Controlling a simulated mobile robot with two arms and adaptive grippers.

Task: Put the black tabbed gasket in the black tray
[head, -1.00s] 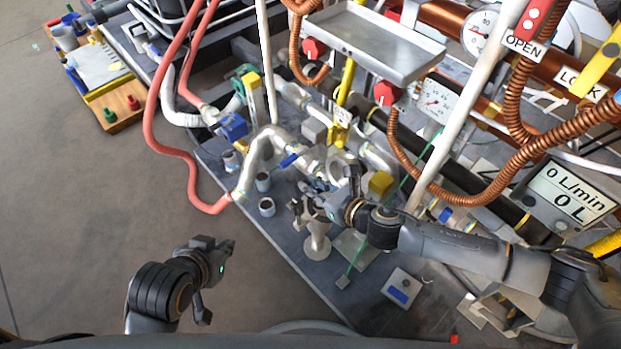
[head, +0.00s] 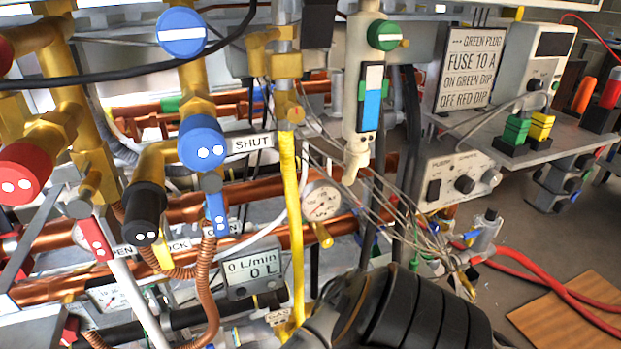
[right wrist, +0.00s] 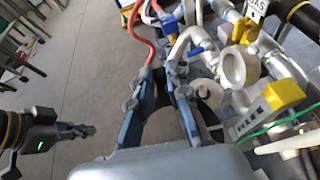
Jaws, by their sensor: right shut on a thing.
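My right gripper (right wrist: 161,75) reaches forward in the right wrist view, with its two blue-grey fingers closing together towards their tips. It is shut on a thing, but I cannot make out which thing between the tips. My left gripper (right wrist: 80,131) is at the left of that view, over the floor; its finger opening is unclear. I cannot pick out the black tabbed gasket or the black tray in either current view. In the head view only a dark part of my arm shows at the bottom, with no gripper.
Silver pipe fittings (right wrist: 233,68) and a yellow-topped block (right wrist: 283,95) stand right of my right gripper. In the head view, copper pipes, valves and a flow meter (head: 252,275) crowd the left. A control box (head: 458,181), red hoses (head: 548,272) and wooden board (head: 568,312) are right.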

